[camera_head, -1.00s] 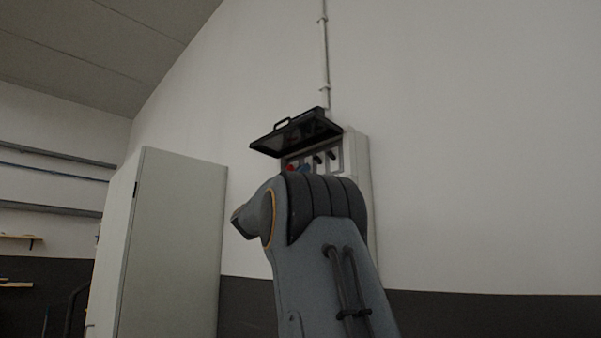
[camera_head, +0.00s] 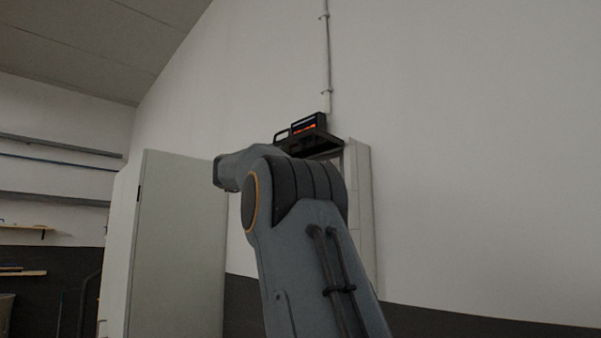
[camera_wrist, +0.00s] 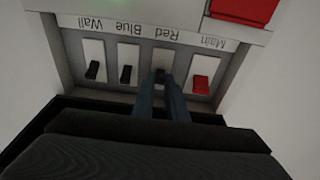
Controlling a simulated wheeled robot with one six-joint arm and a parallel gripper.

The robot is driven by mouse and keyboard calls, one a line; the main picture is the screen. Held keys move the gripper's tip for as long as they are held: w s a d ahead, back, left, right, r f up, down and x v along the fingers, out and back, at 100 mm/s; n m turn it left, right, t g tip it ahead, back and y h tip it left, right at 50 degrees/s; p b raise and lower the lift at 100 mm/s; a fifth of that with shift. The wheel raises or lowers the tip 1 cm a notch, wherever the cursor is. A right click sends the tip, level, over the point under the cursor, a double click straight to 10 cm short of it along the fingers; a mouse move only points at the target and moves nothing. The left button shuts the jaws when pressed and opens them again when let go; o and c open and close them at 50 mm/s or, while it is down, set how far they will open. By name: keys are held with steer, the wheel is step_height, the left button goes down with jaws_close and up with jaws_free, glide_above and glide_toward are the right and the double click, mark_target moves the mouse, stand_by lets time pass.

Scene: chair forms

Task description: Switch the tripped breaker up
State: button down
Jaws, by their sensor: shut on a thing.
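The breaker panel (camera_wrist: 145,52) shows upside down in the wrist view, with a row of switches labelled Wall, Blue, Red and Main. The Wall (camera_wrist: 92,70) and Blue (camera_wrist: 125,74) levers are black; the Main lever (camera_wrist: 200,86) is red. My gripper (camera_wrist: 161,88) is at the Red breaker, its two narrow fingers shut on the dark Red lever (camera_wrist: 160,76), which they partly hide. I cannot tell that lever's exact position. In the head view only the side of the panel box (camera_head: 360,195) shows; my arm hides its front and my gripper.
A red block (camera_wrist: 243,9) sits on the panel. A pale cabinet (camera_head: 180,240) stands to the left. The wall to the right is bare.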

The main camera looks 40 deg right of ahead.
steer(key=shift+r+g+y, duration=0.25)
steer(key=shift+g+y, duration=0.05)
steer(key=shift+y, duration=0.3)
steer(key=c, duration=1.8)
jaws_free()
steer(key=shift+o, duration=0.2)
steer(key=a+b, duration=0.3)
steer(key=a, duration=0.4)
steer(key=shift+s+a, duration=0.35)
steer(key=shift+f, duration=0.1)
